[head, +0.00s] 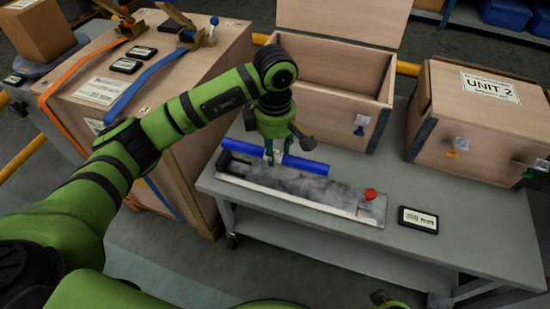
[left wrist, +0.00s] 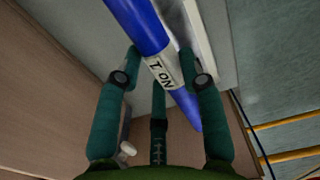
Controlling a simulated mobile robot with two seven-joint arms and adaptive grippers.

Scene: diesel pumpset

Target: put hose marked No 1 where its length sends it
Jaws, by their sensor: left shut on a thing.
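The blue hose (head: 308,166) lies crosswise in my left gripper (head: 270,158), over or just behind the back edge of the measuring board (head: 300,187). I cannot tell whether it touches the board. In the left wrist view my left gripper (left wrist: 161,80) is shut on the hose (left wrist: 150,30) around its white label, which reads No 1 upside down. The board has a dark block at its left end and a red knob (head: 370,194) at its right. A black plate (head: 418,219) reading 350 mm lies right of it. A green part at the bottom edge may be my right gripper (head: 385,300).
An open wooden box (head: 335,107) stands behind the board. A closed wooden box marked UNIT 2 (head: 440,110) stands at the right of the grey bench (head: 310,222). A strapped crate (head: 190,100) with black plates stands at left. The bench front is clear near the plate.

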